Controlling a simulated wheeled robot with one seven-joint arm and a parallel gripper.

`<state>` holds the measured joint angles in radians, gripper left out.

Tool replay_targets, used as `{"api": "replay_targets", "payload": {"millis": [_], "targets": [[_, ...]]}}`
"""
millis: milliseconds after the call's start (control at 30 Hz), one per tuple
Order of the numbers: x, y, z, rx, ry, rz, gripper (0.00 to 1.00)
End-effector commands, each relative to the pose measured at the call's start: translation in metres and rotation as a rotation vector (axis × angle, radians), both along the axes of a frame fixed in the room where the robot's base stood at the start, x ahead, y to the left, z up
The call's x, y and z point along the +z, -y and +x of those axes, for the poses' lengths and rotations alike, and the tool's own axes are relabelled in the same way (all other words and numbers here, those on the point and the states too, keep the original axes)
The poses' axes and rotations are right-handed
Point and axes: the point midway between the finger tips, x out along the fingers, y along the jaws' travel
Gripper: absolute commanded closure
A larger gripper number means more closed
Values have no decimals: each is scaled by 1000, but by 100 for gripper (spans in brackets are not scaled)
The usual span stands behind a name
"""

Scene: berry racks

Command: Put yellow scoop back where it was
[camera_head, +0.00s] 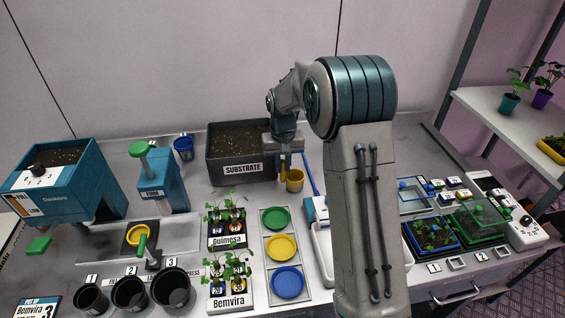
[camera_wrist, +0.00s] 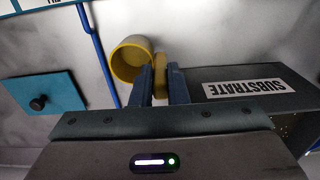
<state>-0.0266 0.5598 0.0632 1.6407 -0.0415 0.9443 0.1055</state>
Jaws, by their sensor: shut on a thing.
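The yellow scoop (camera_head: 295,181) has a round cup and an upright handle. It is beside the front right corner of the dark substrate box (camera_head: 228,173). My gripper (camera_head: 284,157) points down at it and is shut on its handle.
A blue rod (camera_head: 309,175) lies just right of the scoop. A tray with green, yellow and blue dishes (camera_head: 263,291) is in front, beside potted plants labelled Guimosa (camera_head: 228,243) and Bemvira (camera_head: 230,302). A blue cup (camera_head: 184,150) stands left of the substrate box. My arm hides part of the table.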

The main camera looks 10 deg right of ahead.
Motion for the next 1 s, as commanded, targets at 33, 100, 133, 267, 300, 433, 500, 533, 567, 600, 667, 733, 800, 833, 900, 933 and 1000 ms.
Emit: {"api": "replay_targets", "payload": {"millis": [33,100,133,267,300,433,500,533,567,600,667,733,800,833,900,933,1000], "targets": [[-1,0,0,0,1,0,100],[-2,0,0,0,2,0,100],[-2,0,0,0,1,0,100],[-2,0,0,0,1,0,100],[-3,0,0,0,1,0,100],[-4,0,0,1,1,0,69],[-4,0,0,1,1,0,64],[-4,0,0,1,1,0,64],[-4,0,0,0,1,0,64],[-4,0,0,0,1,0,64],[-4,0,0,0,1,0,64],[-3,0,0,0,1,0,64],[0,0,0,0,1,0,64],[2,0,0,0,2,0,64],[9,0,1,0,4,0,64],[14,0,1,0,5,0,64],[28,0,1,0,6,0,64]]}}
